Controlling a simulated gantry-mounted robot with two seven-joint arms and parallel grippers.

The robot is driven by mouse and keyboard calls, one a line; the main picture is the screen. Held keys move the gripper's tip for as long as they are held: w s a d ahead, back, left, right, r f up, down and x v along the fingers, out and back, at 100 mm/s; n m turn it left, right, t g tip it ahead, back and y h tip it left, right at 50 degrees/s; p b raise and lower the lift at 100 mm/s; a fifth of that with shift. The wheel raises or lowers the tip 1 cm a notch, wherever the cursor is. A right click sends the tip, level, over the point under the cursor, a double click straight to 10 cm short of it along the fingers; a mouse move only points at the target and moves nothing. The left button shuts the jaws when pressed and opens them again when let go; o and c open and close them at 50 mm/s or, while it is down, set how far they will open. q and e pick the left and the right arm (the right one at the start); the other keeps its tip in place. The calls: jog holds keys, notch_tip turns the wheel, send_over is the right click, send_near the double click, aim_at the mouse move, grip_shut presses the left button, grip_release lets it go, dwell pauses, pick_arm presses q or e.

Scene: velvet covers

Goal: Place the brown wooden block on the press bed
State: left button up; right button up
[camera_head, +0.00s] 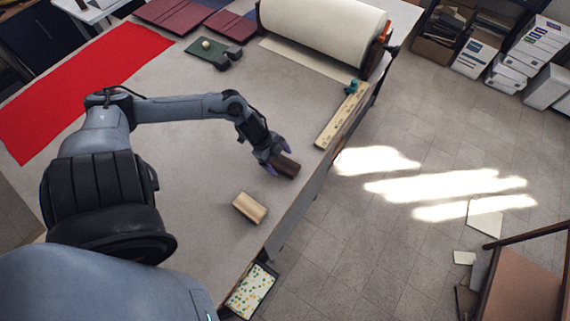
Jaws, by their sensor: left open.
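My right gripper is not in view.
A pale wooden block (249,208) lies nearer on the table (190,185). A long wooden strip (341,117) with a green item lies along the right edge. A large cream roll (322,28), red cloth (80,85) and maroon covers (185,14) are at the back and left.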

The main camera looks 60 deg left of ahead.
aim_at(279, 160)
pick_arm(q)
jog(key=a+r+g, duration=0.1)
jog(key=a+r, duration=0.3)
jog(key=a, duration=0.2)
jog(key=shift+h, duration=0.4)
jog(key=x, duration=0.2)
jog(key=s+b+x, duration=0.1)
jog(key=x, duration=0.1)
jog(key=shift+w+d+f, duration=0.1)
jog(key=shift+d+f, duration=0.05)
jog(key=shift+f, duration=0.35)
jog(key=shift+g, duration=0.3)
jog(key=shift+b+x, duration=0.35)
jog(key=shift+x, duration=2.5)
jog(key=shift+r, duration=0.1)
jog(key=c, duration=1.2)
jog(key=shift+r, duration=0.15)
